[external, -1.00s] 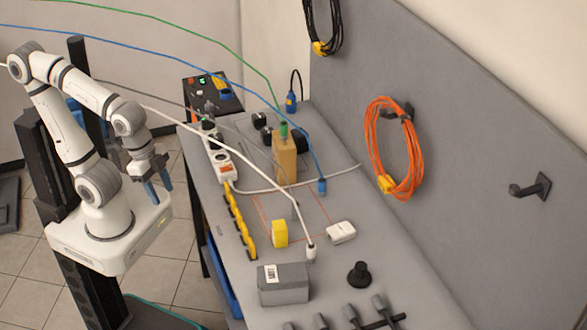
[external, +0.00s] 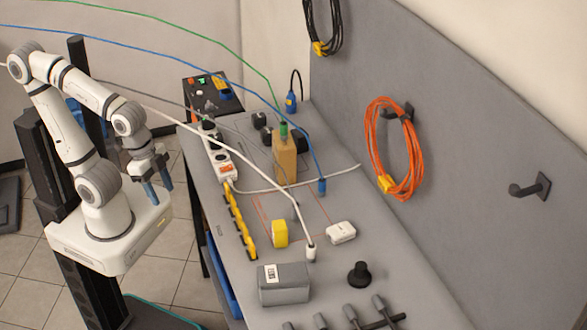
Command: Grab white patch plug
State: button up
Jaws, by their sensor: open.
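The white patch plug (external: 311,253) stands on the grey bench top (external: 330,285), at the end of a white cable (external: 272,205) that arcs in from the upper left. It is behind the right end of a grey box. My gripper (external: 157,188) hangs at the left, off the bench's left edge, with its blue fingers pointing down. It is open and empty, well apart from the plug.
A yellow block (external: 280,233), white box (external: 341,232), grey box (external: 284,284) and black knob (external: 359,274) surround the plug. A power strip (external: 220,160), wooden block (external: 285,160) and blue plug (external: 322,186) stand farther back. Blue and green cables arc overhead.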

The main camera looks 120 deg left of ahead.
jog(key=n+g+b, duration=0.3)
jog(key=n+b, duration=0.1)
jog(key=n, duration=2.5)
send_over(311, 246)
jog(key=f, duration=1.9)
jog(key=shift+s, duration=0.2)
jog(key=f+p, duration=0.1)
jog(key=f, duration=0.3)
jog(key=f+p, duration=0.1)
jog(key=f, duration=0.3)
jog(key=shift+w+a+p, duration=0.1)
jog(key=shift+w+p, duration=0.1)
jog(key=shift+p, duration=0.1)
jog(key=shift+r, duration=0.1)
jog(key=c, duration=1.1)
